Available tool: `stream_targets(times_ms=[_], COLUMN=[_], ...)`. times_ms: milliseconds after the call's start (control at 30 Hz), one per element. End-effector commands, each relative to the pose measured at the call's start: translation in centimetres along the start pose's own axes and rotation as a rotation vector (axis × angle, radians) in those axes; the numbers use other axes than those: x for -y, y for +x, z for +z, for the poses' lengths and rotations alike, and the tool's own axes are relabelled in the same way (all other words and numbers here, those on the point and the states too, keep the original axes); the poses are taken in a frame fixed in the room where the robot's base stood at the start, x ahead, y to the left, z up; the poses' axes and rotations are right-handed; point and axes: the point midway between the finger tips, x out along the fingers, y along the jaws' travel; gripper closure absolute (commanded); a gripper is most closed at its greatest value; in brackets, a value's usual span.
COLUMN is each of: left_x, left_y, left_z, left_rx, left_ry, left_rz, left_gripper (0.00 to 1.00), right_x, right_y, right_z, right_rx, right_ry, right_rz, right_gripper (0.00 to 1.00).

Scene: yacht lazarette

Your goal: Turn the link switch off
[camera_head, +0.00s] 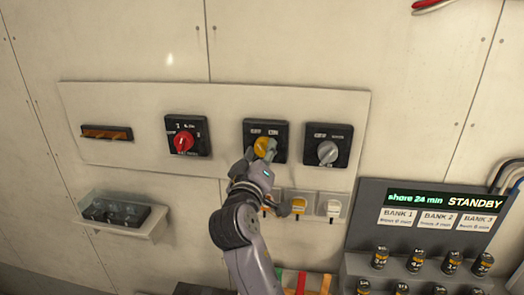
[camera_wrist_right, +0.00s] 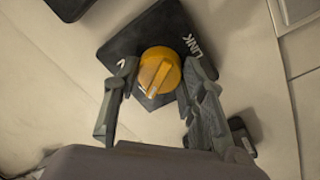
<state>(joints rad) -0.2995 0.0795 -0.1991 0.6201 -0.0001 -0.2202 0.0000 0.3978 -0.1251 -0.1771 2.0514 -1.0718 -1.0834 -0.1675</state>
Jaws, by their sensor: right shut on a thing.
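The link switch has a round yellow knob (camera_head: 261,146) on a black square plate (camera_head: 280,130) in the wall panel. In the right wrist view the plate (camera_wrist_right: 135,38) bears the word LINK beside the yellow knob (camera_wrist_right: 159,73). My right gripper (camera_head: 266,156) reaches up to the knob from below. Its fingers (camera_wrist_right: 158,80) stand on either side of the knob and are shut on it. The gripper hides part of the knob and the plate's lower edge in the head view. My left gripper is not in view.
A red rotary switch (camera_head: 184,141) is left of the link switch, a grey one (camera_head: 327,152) right. White-tagged sockets (camera_head: 334,207) sit below. A clear-covered box (camera_head: 113,213) is at lower left. A display (camera_head: 432,198) reading STANDBY stands at right above several dark cylinders (camera_head: 416,260).

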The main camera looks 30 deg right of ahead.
Motion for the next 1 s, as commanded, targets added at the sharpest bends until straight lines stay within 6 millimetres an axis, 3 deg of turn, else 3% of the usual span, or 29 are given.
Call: stream_targets(times_ms=[433,467,767,1000], left_x=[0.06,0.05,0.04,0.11], left_y=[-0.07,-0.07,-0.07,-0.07], left_z=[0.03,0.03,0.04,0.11], left_rx=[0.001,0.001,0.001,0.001], left_ry=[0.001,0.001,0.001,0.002], left_rz=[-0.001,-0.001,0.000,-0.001], left_gripper=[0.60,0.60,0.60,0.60], right_x=[-0.01,-0.01,0.00,0.00], right_y=[-0.03,-0.03,-0.01,-0.01], right_z=[-0.12,-0.12,-0.06,-0.04], right_rx=[-0.005,-0.005,-0.003,-0.002], right_ry=[-0.012,-0.012,-0.011,-0.010], right_rz=[0.000,0.000,0.000,0.000], right_gripper=[0.90,0.62,0.42,0.42])
